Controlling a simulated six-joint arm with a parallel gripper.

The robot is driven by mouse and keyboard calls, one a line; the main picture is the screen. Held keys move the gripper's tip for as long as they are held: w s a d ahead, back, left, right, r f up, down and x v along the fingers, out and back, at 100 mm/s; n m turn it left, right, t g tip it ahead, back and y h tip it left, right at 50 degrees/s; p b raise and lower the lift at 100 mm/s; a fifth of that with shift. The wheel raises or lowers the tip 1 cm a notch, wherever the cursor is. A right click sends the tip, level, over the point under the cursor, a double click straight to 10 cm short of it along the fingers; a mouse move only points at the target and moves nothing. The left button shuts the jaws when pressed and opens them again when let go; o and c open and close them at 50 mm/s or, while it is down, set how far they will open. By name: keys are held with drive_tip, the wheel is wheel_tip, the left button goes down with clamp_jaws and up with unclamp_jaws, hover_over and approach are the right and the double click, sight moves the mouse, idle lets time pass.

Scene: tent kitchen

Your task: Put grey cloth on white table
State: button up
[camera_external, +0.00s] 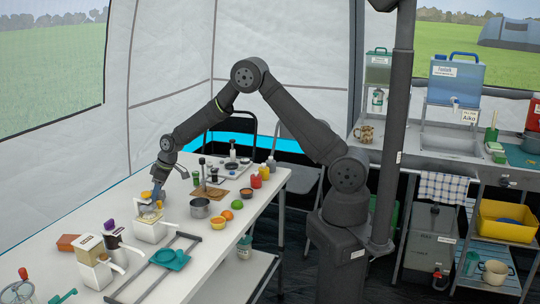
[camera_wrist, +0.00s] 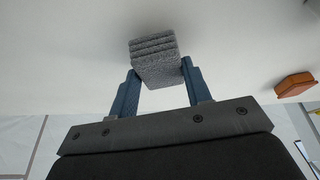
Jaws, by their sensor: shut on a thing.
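The grey cloth (camera_wrist: 154,60) is a folded, layered block of rough fabric in the wrist view. My gripper (camera_wrist: 159,78) has its two blue fingers shut on it, one on each side. The white table (camera_wrist: 60,70) fills the background behind the cloth. In the external view the white table (camera_external: 226,262) runs along the left, and my gripper (camera_external: 153,196) is low over its left part, near a white container. The cloth is hard to make out there. I cannot tell whether it touches the tabletop.
A brown-orange block (camera_wrist: 295,85) lies to the right in the wrist view. White coffee-maker-like items (camera_external: 95,262), a teal item on a rack (camera_external: 170,258), a metal pot (camera_external: 200,208) and fruit (camera_external: 227,215) crowd the table. A bare strip lies along its left edge.

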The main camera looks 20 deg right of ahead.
drive_tip(key=shift+f, duration=0.8)
drive_tip(key=shift+f, duration=0.1)
drive_tip(key=o, duration=1)
drive_tip(key=shift+c, duration=0.2)
drive_tip(key=shift+d+r, duration=0.1)
drive_tip(key=shift+r, duration=0.4)
drive_tip(key=v, duration=1.1)
